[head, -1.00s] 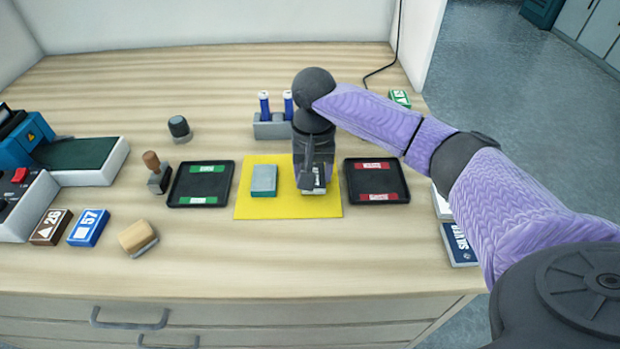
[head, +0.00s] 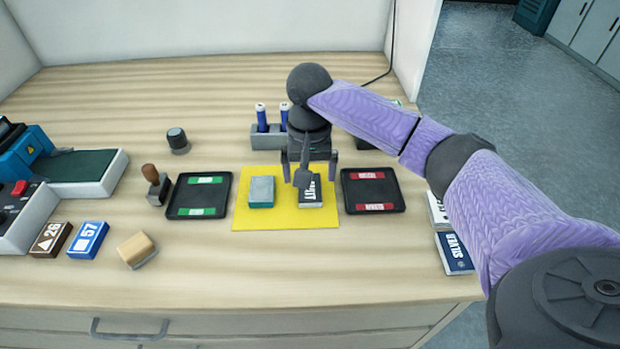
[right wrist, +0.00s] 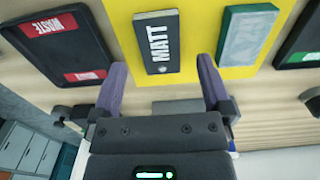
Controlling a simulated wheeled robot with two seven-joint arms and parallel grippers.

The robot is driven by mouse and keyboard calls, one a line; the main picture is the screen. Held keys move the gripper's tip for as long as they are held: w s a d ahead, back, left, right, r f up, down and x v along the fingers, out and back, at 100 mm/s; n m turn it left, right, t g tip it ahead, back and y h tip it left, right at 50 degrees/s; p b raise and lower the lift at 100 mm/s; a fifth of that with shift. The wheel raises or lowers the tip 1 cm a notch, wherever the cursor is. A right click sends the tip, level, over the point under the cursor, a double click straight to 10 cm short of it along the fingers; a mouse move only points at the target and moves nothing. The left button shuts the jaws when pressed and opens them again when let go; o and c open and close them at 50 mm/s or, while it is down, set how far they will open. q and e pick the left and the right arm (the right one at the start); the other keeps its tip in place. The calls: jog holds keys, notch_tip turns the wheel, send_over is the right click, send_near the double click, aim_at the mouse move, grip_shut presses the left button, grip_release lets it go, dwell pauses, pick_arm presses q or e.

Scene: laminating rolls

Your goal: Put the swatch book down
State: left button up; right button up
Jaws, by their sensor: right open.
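The dark swatch book labelled MATT (head: 315,193) lies flat on the right part of the yellow mat (head: 285,220). It also shows in the right wrist view (right wrist: 157,42), with its label facing up. My right gripper (head: 310,168) is open just above and behind the book; its fingers (right wrist: 161,78) are spread wide and clear of it, with nothing between them. Part of the book is hidden by my gripper in the head view. My left gripper is not in view.
A grey-teal block (head: 261,191) lies left of the book on the mat. A green-labelled tray (head: 182,205) stands left of the mat and a red-labelled tray (head: 372,190) right of it. A rack with blue-bodied tubes (head: 265,141) stands behind.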

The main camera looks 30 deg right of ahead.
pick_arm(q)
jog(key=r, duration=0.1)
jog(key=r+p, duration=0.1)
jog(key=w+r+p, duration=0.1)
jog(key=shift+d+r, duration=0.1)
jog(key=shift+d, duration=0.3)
pick_arm(e)
notch_tip(320, 180, up, 8)
jog(key=shift+r, duration=0.2)
